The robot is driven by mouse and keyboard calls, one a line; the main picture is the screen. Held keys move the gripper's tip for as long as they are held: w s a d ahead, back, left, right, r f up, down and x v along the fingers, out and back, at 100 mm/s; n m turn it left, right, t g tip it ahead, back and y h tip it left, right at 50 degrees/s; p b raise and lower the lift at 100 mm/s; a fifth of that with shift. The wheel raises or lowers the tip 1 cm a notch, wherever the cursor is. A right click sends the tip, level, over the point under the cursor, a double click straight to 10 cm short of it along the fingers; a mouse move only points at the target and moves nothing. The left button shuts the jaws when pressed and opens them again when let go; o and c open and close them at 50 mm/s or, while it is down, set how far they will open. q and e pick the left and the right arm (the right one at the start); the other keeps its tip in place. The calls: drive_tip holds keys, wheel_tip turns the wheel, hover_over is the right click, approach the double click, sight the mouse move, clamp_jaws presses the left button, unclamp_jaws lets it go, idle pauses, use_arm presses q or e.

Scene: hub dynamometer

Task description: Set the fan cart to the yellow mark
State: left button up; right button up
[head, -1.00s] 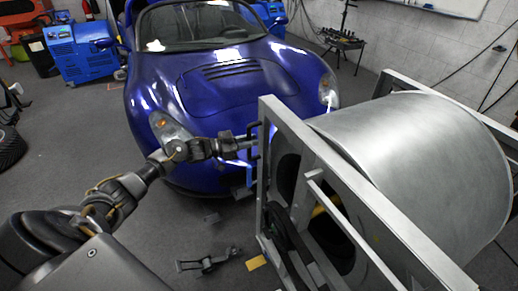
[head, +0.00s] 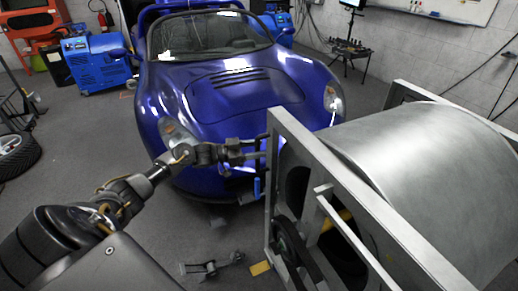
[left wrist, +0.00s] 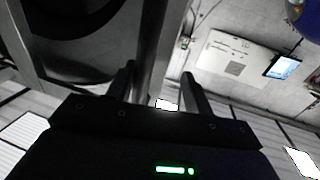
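The fan cart is a large silver drum (head: 435,165) in a grey metal frame (head: 335,185), at the right of the head view. A small yellow mark (head: 261,268) lies on the floor just left of the frame's near lower corner. My left gripper (head: 262,150) is at the frame's left upright. In the left wrist view its two fingers (left wrist: 157,82) stand apart, with the upright (left wrist: 162,50) running between or just beyond them. A gap shows between the upright and the right-hand finger; contact is unclear.
A blue car (head: 235,95) stands close behind my left gripper and the cart. A dark metal item (head: 210,268) lies on the floor left of the yellow mark. A blue machine (head: 95,62) stands at the back left.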

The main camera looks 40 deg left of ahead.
use_arm(q)
drive_tip(key=shift+w+a+r, duration=0.15)
drive_tip(key=shift+w+a, duration=0.1)
drive_tip(key=shift+a, duration=0.6)
drive_tip(key=shift+f, duration=0.2)
drive_tip(key=shift+d, duration=0.1)
drive_tip(key=b+v, duration=0.1)
drive_tip(key=v, duration=0.9)
drive_tip(key=shift+s+a, duration=0.2)
drive_tip(key=shift+s, duration=0.15)
